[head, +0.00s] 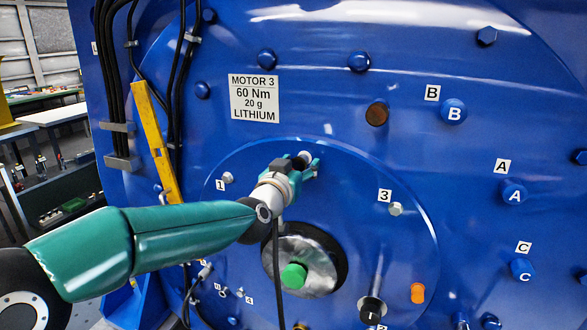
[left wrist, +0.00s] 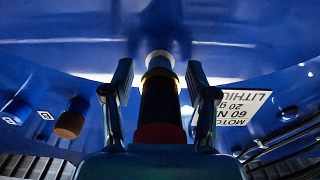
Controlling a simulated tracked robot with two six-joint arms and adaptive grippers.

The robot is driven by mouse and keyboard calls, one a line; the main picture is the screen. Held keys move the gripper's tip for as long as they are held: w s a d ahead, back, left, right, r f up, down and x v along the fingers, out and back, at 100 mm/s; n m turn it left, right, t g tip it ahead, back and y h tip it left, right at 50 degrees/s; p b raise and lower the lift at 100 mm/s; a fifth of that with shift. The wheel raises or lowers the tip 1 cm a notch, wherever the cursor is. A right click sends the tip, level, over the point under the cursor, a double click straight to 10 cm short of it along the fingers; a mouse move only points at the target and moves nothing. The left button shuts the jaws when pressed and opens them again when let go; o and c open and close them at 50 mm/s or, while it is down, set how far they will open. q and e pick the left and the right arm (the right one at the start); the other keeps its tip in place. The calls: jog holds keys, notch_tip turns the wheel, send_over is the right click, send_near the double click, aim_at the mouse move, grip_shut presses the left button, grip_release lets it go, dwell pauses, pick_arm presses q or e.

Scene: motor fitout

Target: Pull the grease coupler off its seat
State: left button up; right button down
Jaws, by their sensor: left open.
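The grease coupler (left wrist: 160,105) looks like a dark cylinder with a brass-coloured ring and a red band in the left wrist view. Its far end meets a pale round fitting (left wrist: 159,58) on the blue motor face. My left gripper (left wrist: 158,70) is open, with one finger on each side of the coupler and gaps showing between. In the head view my left gripper (head: 300,168) is at the upper part of the round cover, and only a small dark part of the coupler (head: 303,160) shows; the rest is hidden. My right gripper is not in view.
A black hose (head: 277,270) hangs below my left wrist, past the shaft hub with its green cap (head: 294,275). A yellow bar (head: 153,140) and black cables stand to the left. Bolts, an orange plug (head: 418,293) and a black knob (head: 371,308) stick out of the motor face.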

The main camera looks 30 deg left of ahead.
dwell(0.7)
pick_arm(q)
grip_shut()
jog(key=shift+s, duration=0.1)
jog(key=shift+v, duration=2.95)
jog(key=shift+d, duration=0.1)
